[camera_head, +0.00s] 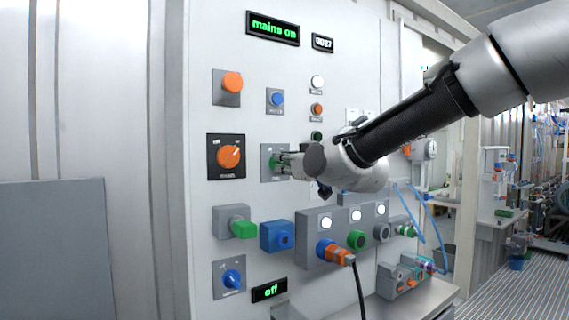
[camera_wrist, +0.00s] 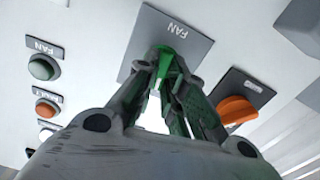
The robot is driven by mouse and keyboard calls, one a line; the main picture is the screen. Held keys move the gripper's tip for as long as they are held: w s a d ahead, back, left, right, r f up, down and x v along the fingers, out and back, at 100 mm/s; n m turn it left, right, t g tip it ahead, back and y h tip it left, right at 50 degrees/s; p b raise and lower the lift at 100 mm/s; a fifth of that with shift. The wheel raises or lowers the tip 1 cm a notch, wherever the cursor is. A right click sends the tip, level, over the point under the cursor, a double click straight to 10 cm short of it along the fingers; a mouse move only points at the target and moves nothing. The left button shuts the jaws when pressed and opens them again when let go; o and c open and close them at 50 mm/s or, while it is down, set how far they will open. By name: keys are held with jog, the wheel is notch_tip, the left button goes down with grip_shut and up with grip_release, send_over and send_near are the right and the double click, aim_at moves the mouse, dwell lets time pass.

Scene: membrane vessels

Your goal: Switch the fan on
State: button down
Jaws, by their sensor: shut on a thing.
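The fan switch is a grey plate (camera_wrist: 190,42) marked FAN with a green knob (camera_wrist: 166,62) on it. In the head view the plate (camera_head: 267,149) sits mid-panel, and its green knob (camera_head: 273,160) is partly hidden by my fingers. My gripper (camera_head: 282,161) reaches in from the right, its fingers shut on the green knob. In the wrist view my gripper (camera_wrist: 168,72) has a finger on each side of the knob. The knob's exact angle is hard to read. A round green button or lamp (camera_wrist: 41,67) labelled FAN is at the left of the wrist view.
A large orange rotary knob (camera_head: 229,157) is close left of the fan switch. Blue (camera_head: 277,98) and orange (camera_head: 232,82) buttons are above. Connectors and a socket box (camera_head: 310,251) stick out below. One display (camera_head: 273,28) reads "mains on"; a lower one (camera_head: 269,291) reads "off".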

jog(key=shift+w+d+m, duration=0.1)
jog(key=shift+m, duration=3.6)
jog(key=shift+f, duration=0.1)
jog(key=c, duration=1.5)
grip_release()
jog(key=v, duration=1.2)
